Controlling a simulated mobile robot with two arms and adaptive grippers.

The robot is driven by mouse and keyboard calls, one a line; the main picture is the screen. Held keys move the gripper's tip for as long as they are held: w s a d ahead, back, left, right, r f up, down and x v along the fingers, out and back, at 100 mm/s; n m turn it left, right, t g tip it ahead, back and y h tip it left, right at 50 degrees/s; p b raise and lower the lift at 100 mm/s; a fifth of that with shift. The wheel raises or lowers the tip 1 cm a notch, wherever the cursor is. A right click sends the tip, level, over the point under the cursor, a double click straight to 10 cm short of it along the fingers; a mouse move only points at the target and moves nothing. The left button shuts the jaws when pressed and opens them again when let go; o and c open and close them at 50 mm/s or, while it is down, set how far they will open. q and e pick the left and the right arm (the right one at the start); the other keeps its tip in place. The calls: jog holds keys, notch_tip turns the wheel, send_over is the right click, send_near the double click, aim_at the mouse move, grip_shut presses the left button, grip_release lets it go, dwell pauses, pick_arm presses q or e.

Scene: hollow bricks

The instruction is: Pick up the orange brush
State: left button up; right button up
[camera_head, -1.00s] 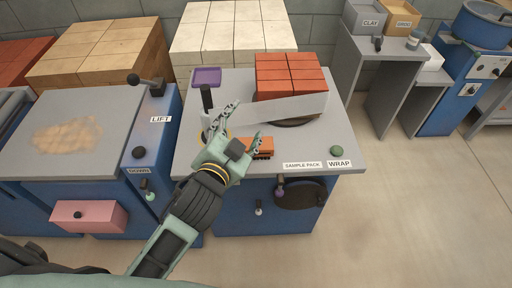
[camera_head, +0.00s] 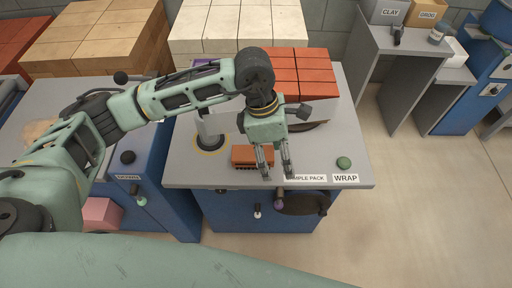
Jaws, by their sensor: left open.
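The orange brush (camera_head: 252,156) is a small orange-brown block with dark bristles along its lower edge. It lies on the grey top of the wrapping table, near the front edge. My left gripper (camera_head: 278,172) is open and points toward the front edge, just right of the brush. Its left finger overlaps the brush's right end in the picture; I cannot tell whether they touch. Nothing shows between the fingers. My right gripper is not in view.
Red bricks (camera_head: 312,78) are stacked behind my gripper, partly hidden by my arm. A round post base (camera_head: 209,143) stands left of the brush. A green button (camera_head: 344,162) and the WRAP label (camera_head: 345,178) are at the right. The tabletop between bricks and button is clear.

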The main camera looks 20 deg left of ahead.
aim_at(253, 153)
pick_arm(q)
jog(key=w+a+y, duration=0.1)
jog(key=a, duration=0.1)
jog(key=w+a+y, duration=0.1)
jog(key=a, duration=0.1)
jog(key=w+a+y, duration=0.1)
jog(key=a, duration=0.2)
jog(key=shift+w+f+t, duration=0.1)
jog(key=shift+w+t, duration=0.1)
jog(key=shift+t, duration=0.2)
jog(key=f, duration=0.2)
jog(key=f+p, duration=0.1)
jog(key=f, duration=0.1)
jog(key=s+f+p, duration=0.1)
jog(key=f, duration=0.1)
jog(key=shift+f, duration=0.55)
jog(key=c, duration=1.3)
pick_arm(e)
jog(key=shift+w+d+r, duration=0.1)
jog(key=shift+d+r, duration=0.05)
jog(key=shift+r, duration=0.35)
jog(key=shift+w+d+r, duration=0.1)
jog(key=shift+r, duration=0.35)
